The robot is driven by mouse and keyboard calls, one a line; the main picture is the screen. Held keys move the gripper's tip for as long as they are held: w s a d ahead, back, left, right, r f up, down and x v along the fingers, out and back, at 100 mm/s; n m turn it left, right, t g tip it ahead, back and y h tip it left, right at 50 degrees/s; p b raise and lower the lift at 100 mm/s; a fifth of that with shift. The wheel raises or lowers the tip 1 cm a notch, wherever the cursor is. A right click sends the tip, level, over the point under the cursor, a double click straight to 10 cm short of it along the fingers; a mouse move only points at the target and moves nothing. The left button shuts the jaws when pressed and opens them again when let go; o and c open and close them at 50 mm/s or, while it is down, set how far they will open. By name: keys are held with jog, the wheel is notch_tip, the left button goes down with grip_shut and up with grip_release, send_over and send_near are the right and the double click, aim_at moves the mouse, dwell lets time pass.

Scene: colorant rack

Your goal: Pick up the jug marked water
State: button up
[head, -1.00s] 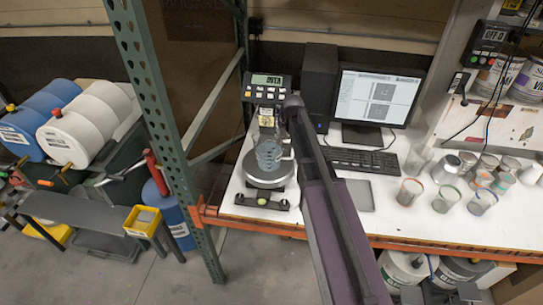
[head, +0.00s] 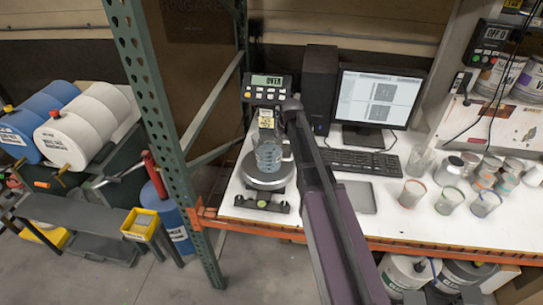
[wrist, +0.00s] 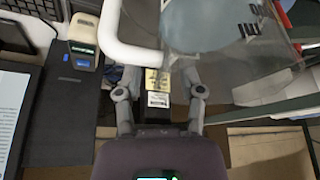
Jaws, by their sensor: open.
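A clear measuring jug (head: 268,157) with a bluish tint stands upright on the round plate of a scale (head: 266,181). In the wrist view the jug (wrist: 215,28) fills the top right, with a thick pale handle (wrist: 118,40) towards the left and dark marks on its side. I cannot read the word water on it. My gripper (wrist: 160,82) is open, with one finger on each side of the handle's lower area in the picture. I cannot tell whether a finger touches the jug. In the head view my arm hides most of my gripper.
A display post (head: 266,95) stands behind the scale. A monitor (head: 376,98), keyboard (head: 362,162) and several cups (head: 450,200) stand to the right. A green rack post (head: 165,130) rises left of the scale. Blue and white drums (head: 85,128) lie beyond it.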

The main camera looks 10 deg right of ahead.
jog(key=shift+b+x, duration=1.05)
jog(key=shift+x, duration=0.4)
grip_shut()
